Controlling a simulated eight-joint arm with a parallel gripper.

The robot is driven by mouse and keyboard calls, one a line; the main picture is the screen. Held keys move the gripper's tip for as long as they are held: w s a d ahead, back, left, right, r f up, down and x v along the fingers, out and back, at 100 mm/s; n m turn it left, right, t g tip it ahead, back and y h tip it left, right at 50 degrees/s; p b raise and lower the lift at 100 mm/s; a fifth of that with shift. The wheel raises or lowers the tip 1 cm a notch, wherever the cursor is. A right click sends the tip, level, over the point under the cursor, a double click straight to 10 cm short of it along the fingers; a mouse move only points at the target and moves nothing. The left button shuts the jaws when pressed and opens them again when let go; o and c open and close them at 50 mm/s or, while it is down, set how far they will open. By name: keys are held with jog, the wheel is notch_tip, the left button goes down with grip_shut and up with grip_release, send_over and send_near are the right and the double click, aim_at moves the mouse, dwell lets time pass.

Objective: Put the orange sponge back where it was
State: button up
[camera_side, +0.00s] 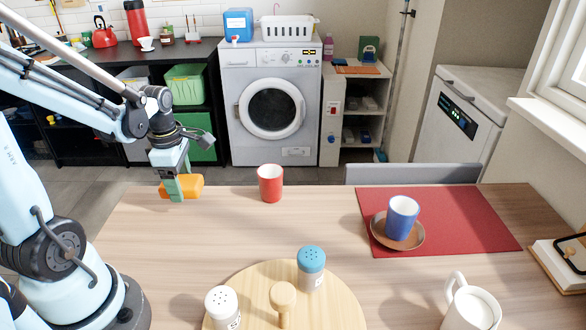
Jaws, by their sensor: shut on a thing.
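The orange sponge (190,184) is at the far left corner of the wooden table. My gripper (174,190) points down and is shut on the sponge, with one green finger in front of it. Part of the sponge is hidden behind that finger. I cannot tell whether the sponge touches the table or is held just above it.
A red cup (270,183) stands right of the sponge. A blue cup (402,217) sits on a brown saucer (378,232) on a red mat (470,225). A round board (345,305) with shakers and a white mug (472,308) are in front. The table's left-middle is clear.

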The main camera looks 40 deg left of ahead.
aim_at(184, 206)
jog(key=shift+a+f, duration=0.55)
jog(key=shift+a, duration=0.1)
jog(key=shift+f, duration=1.9)
jog(key=shift+f, duration=0.1)
jog(key=o, duration=1.1)
